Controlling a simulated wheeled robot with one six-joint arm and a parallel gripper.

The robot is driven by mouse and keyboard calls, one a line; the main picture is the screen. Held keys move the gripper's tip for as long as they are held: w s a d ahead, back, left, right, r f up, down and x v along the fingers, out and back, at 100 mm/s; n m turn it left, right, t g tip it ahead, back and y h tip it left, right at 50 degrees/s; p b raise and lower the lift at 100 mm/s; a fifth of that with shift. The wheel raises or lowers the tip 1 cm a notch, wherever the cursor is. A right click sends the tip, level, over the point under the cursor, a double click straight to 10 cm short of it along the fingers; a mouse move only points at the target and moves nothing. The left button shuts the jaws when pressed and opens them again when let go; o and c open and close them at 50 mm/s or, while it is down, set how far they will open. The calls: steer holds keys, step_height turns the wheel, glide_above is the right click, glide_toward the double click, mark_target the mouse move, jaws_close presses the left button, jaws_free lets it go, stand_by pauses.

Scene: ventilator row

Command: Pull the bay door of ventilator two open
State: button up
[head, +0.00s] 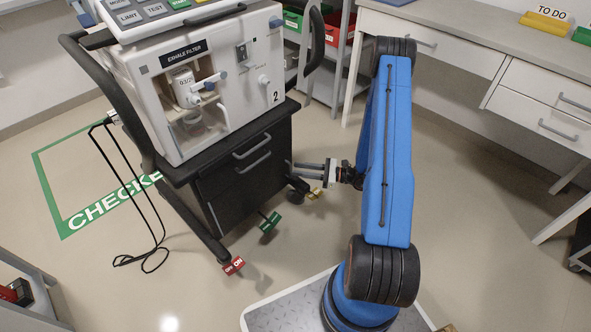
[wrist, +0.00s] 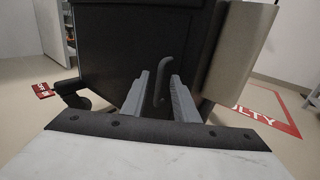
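Ventilator two (head: 176,120) is a white unit marked "2" on a dark cart in the head view. Its front has a bay labelled EXHALE FILTER (head: 188,52), with a white filter (head: 184,88) visible inside. I cannot tell whether a clear door covers the bay. My gripper (head: 300,167) is low at the right side of the cart, well below the bay. In the wrist view its two fingers (wrist: 160,98) are apart, with a thin curved grey handle (wrist: 162,76) showing between them against a dark panel. I cannot tell if they touch it.
The dark cart (head: 240,187) has drawers with grey handles. Red (head: 233,265), green (head: 270,221) and yellow tags lie near its wheels. A desk (head: 480,42) stands at the right. A pale panel (wrist: 238,55) stands close to the right finger.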

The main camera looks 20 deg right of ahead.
steer(key=shift+x, duration=1.15)
jaws_close()
stand_by(0.7)
